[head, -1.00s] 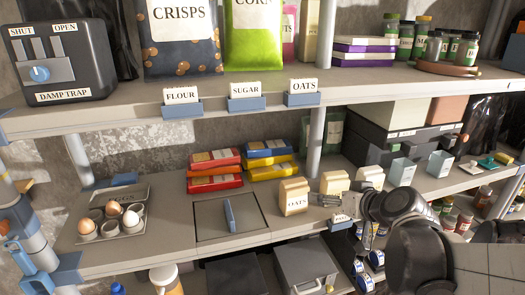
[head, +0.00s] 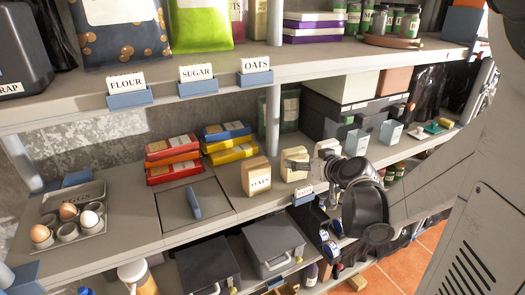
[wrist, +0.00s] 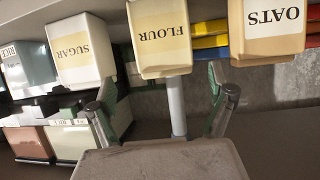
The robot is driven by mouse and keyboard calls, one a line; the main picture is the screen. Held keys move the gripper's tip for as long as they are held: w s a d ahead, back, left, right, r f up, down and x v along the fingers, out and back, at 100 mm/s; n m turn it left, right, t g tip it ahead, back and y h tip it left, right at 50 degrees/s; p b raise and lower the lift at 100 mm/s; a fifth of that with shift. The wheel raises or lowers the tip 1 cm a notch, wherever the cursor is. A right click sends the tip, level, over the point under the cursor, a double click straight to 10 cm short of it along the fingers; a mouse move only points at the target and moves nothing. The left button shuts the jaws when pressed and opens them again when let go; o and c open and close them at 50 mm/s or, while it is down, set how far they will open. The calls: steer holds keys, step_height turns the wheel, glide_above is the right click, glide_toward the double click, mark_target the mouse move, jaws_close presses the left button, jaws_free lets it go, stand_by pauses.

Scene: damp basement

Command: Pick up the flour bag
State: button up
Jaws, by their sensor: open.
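The flour bag (wrist: 160,34), cream with a yellowish label, shows upside down in the middle of the wrist view. In the head view my gripper (head: 302,165) is at the front of the bag. I cannot tell whether a finger touches it.
The oats bag (head: 257,178) stands close to its left, and the sugar bag (wrist: 80,48) stands on the other side. Red, blue and yellow packets (head: 228,142) lie behind to the left. The upper shelf (head: 190,83) hangs above. An egg tray (head: 85,222) stands far left.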

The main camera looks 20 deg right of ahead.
mark_target(299, 158)
steer(key=shift+a+x, duration=0.2)
steer(key=shift+x, duration=1.35)
steer(key=shift+a+x, duration=0.2)
steer(key=shift+x, duration=1.4)
steer(key=shift+f, duration=0.15)
steer(key=c, duration=1.5)
steer(key=shift+c, duration=0.2)
